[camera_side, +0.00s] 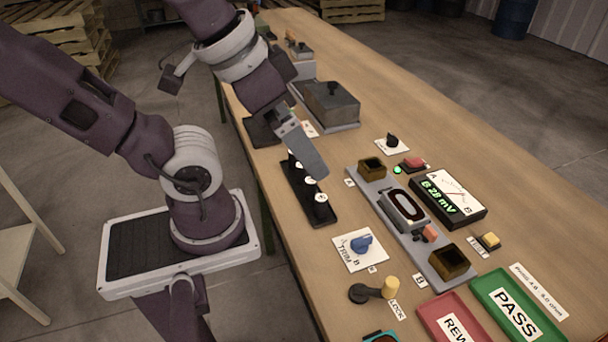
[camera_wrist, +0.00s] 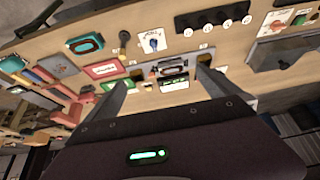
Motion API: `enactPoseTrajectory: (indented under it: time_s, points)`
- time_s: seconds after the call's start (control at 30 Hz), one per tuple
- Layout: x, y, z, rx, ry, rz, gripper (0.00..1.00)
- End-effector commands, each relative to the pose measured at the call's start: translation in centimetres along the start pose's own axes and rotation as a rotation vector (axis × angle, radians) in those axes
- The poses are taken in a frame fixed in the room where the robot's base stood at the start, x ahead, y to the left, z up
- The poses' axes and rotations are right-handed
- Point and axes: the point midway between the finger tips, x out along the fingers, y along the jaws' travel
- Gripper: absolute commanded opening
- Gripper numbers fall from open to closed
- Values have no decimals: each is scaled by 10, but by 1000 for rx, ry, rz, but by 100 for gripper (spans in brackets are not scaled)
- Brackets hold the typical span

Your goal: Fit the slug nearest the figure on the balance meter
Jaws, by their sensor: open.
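My gripper (camera_side: 313,165) is open and empty, above the black slug rack (camera_side: 329,220) in the side view. The rack holds several dark slugs with white round tops, such as a slug (camera_side: 321,200) at its near end; my gripper hides part of the row. The slug labels are too small to read. In the wrist view the rack (camera_wrist: 212,18) is at the top, beyond my spread fingers (camera_wrist: 164,75). The balance meter (camera_side: 470,213) has a needle dial marked A and B and green digits that seem to read B 28 mV; any decimal point is unclear.
A grey fixture (camera_side: 420,240) carries two brown square cups (camera_side: 372,168) (camera_side: 447,262) and a framed middle piece (camera_side: 403,207). Nearby are a blue TRIM knob (camera_side: 362,243), a yellow-ended LOCK lever (camera_side: 375,291), a lit green lamp (camera_side: 397,170), and REWORK (camera_side: 432,305) and PASS (camera_side: 487,282) trays.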

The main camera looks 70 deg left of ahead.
Motion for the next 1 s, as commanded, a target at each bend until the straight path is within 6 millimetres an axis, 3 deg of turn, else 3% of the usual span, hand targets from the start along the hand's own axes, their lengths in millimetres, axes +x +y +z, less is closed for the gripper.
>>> enactPoseTrajectory:
  time_s: [0.4,0.67,1.0]
  points:
    - [0,0,0,0,0,0,100]
    - [0,0,0,0,0,0,51]
    - [5,-5,-4,-46,-16,-17,50]
